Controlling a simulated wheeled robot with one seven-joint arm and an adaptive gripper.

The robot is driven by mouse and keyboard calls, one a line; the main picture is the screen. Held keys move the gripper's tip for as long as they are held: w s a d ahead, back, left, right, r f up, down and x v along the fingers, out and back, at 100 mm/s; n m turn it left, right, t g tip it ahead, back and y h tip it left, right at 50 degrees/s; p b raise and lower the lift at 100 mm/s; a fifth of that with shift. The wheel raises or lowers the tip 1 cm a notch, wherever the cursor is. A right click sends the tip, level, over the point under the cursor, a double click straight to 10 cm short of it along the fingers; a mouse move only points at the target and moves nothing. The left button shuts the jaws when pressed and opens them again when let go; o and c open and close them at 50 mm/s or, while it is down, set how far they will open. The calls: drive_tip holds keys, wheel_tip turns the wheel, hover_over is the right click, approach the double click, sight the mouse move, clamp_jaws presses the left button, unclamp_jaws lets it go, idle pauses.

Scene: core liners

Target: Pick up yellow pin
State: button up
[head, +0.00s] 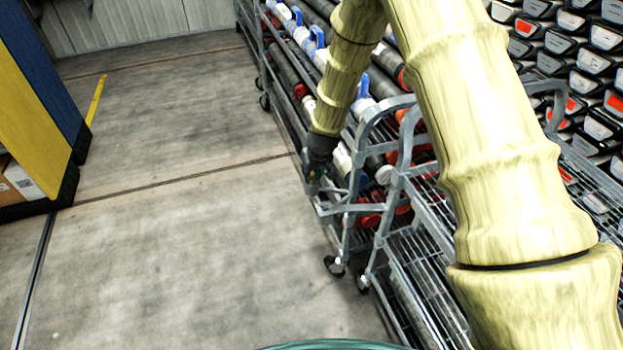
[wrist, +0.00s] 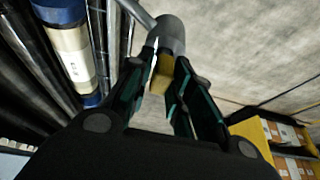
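The yellow pin (wrist: 162,76) shows in the wrist view as a short yellow piece at a rounded grey metal post end (wrist: 170,36). My gripper (wrist: 167,68) has one finger on each side of the pin, with the fingertips very close to it. I cannot tell whether the fingers press on the pin or stand slightly apart from it. In the head view my gripper (head: 313,180) is a small dark shape at the near left corner of a metal cart (head: 346,222). The pin cannot be made out there.
The cart holds long dark and white tubes (head: 300,45) with blue and red fittings. A second wire cart (head: 425,265) stands close on the right. Stacked core liners (head: 575,70) fill the right side. A yellow and blue shelf (head: 35,115) stands left. Floor between is clear.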

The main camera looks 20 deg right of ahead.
clamp_jaws()
drive_tip(key=shift+r, duration=0.1)
